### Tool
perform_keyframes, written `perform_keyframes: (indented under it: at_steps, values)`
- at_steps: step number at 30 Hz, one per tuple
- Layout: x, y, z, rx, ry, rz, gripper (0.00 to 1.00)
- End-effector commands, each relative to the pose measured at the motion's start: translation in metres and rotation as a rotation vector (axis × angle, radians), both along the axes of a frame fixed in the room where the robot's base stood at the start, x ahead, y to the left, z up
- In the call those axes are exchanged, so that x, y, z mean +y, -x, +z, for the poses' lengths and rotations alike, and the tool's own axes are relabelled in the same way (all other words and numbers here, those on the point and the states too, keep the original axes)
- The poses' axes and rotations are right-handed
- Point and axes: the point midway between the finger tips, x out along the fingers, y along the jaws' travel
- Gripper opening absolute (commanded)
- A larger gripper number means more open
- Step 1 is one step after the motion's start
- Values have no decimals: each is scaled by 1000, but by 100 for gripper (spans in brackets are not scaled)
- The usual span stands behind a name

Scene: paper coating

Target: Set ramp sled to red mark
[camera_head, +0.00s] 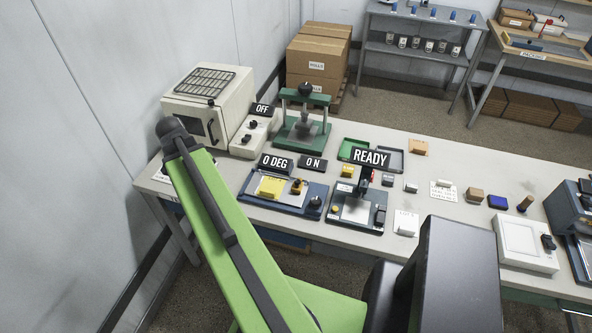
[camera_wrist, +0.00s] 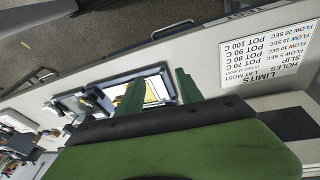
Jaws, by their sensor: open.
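In the head view a blue-based device labelled "0 DEG" and "0 N" (camera_head: 285,205) stands on the bench; I take it for the ramp. A yellow sheet (camera_head: 270,187) lies on its plate. A small brown-and-black block (camera_head: 297,187) sits at the plate's right side and may be the sled. I cannot make out a red mark on it. My gripper (camera_wrist: 160,76) shows in the wrist view, its two green fingers apart and nothing seen between them. A framed plate with yellow on it (camera_wrist: 152,90) shows beyond the fingers. In the head view my gripper is hidden.
A "READY" press device (camera_head: 357,208) stands right of the ramp. A white oven (camera_head: 207,105) and green press (camera_head: 304,118) stand behind. Small blocks and cards lie to the right. A limits sign (camera_wrist: 268,52) lies near the bench edge.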

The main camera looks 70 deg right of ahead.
Motion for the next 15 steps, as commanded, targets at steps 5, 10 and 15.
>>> perform_keyframes:
  at_steps: [5,10,15]
  values:
    - [-108,113,37,-21,135,-569,43]
    - [-143,168,46,-31,206,-816,43]
    - [-147,175,44,-33,217,-849,43]
